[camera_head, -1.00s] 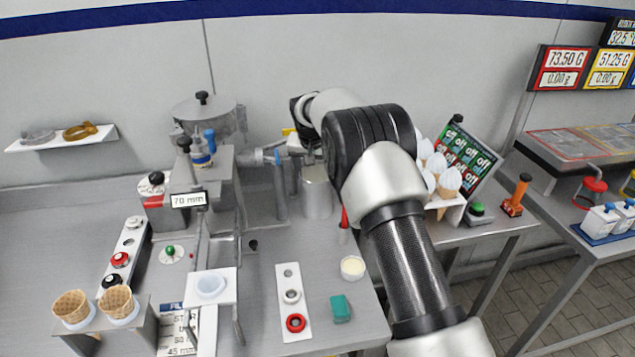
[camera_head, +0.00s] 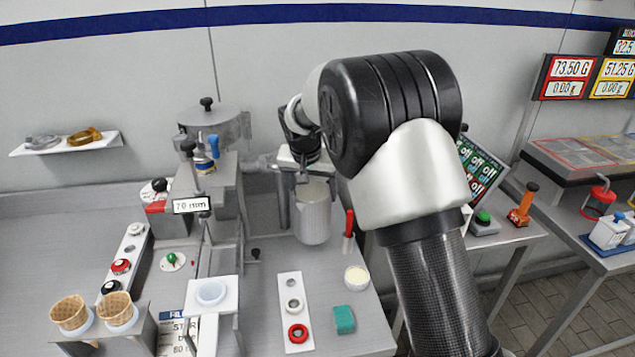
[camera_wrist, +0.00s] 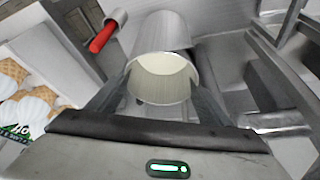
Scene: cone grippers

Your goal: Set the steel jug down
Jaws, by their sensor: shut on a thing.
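The steel jug (camera_head: 313,218) is upright in the head view, in front of the machine's right side. It also shows in the wrist view (camera_wrist: 167,36), with pale cream-coloured contents inside its mouth. My gripper (camera_head: 301,181) is shut on the jug near its rim. In the wrist view its two fingers (camera_wrist: 163,82) lie on either side of the jug. The jug's base is over or on the grey steel bench (camera_head: 262,262); I cannot tell whether it touches.
A red-handled tool (camera_head: 349,226) stands just right of the jug. A round cream-filled dish (camera_head: 356,277), a teal block (camera_head: 344,319) and a white plate with rings (camera_head: 291,284) lie in front. The steel machine (camera_head: 213,175) is to the left.

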